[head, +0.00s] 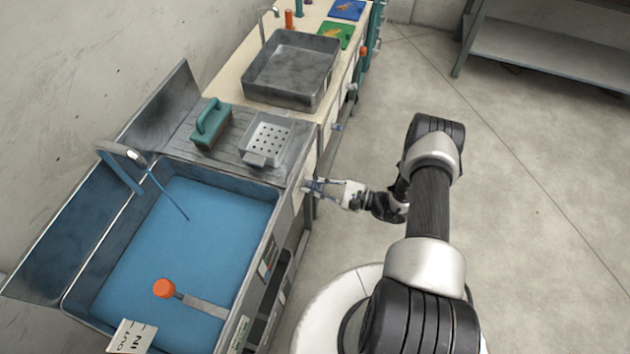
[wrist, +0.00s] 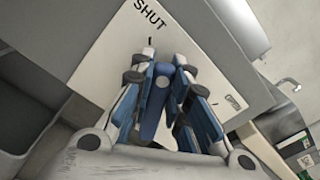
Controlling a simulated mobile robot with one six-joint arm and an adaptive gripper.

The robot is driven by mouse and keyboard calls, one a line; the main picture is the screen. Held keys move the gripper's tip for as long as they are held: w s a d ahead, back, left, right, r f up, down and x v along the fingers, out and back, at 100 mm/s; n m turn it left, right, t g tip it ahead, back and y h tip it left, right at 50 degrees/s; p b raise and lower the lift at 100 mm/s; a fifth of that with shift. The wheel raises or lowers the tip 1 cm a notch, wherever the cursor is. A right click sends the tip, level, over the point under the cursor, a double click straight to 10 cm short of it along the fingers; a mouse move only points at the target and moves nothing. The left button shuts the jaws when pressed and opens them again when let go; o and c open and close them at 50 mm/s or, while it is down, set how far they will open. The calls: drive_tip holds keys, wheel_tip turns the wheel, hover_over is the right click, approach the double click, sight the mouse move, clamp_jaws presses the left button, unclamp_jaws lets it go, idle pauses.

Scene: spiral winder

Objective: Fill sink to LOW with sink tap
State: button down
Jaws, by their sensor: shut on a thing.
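The large metal sink (head: 73,298) at the left holds blue water (head: 200,235) across its bottom. The sink tap (head: 125,152) stands at its back edge, and a thin blue stream (head: 168,196) falls from it into the water. My gripper (head: 306,186) is at the front face of the counter, right of the sink. In the wrist view, my gripper (wrist: 166,62) is shut on a blue handle (wrist: 154,100) in front of a pale panel (wrist: 190,38) marked SHUT. The fingers hide part of the handle and panel.
An orange-knobbed lever (head: 164,288) lies over the sink near an IN/OUT plate (head: 131,337). A teal-handled brush (head: 210,124) and perforated tray (head: 266,138) sit on the drainer. A grey basin (head: 292,70) stands beyond. The floor (head: 530,200) at right is clear.

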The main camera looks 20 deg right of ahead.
drive_tip(key=shift+s+a+f+n, duration=0.15)
drive_tip(key=shift+s+f+n, duration=0.05)
drive_tip(key=shift+n, duration=0.35)
drive_tip(key=shift+s+a+f+n, duration=0.15)
drive_tip(key=shift+s+f+n, duration=0.05)
drive_tip(key=shift+n, duration=0.35)
drive_tip(key=c, duration=1.5)
unclamp_jaws()
drive_tip(key=v, duration=1.2)
